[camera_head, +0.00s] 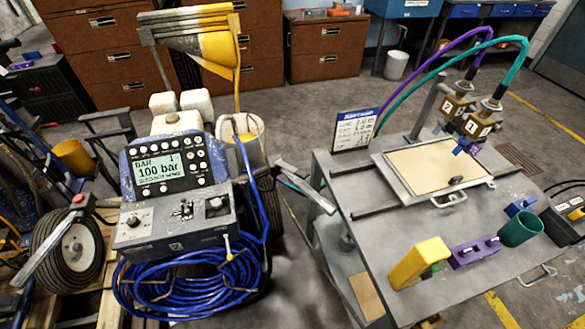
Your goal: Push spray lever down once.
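The line striper (165,230) stands at left centre, its display reading 100 bar. A small lever or switch (186,209) sits on its lower control panel, beside a knob (216,204). A thin pale lever with a yellow tip (227,246) stands at the panel's front right. Grey handlebars reach out left (48,243) and right (305,188). Two numbered spray units (480,123) hang over the workbench with a small blue part (466,146) below. I cannot tell which of these is the spray lever. Neither gripper can be made out.
The grey workbench (385,265) at right carries a framed tan panel (432,166), a yellow block (420,263), a purple holder (474,251) and a teal cup (520,229). A coiled blue hose (190,290) hangs on the striper's front. Brown cabinets (325,50) stand behind open floor.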

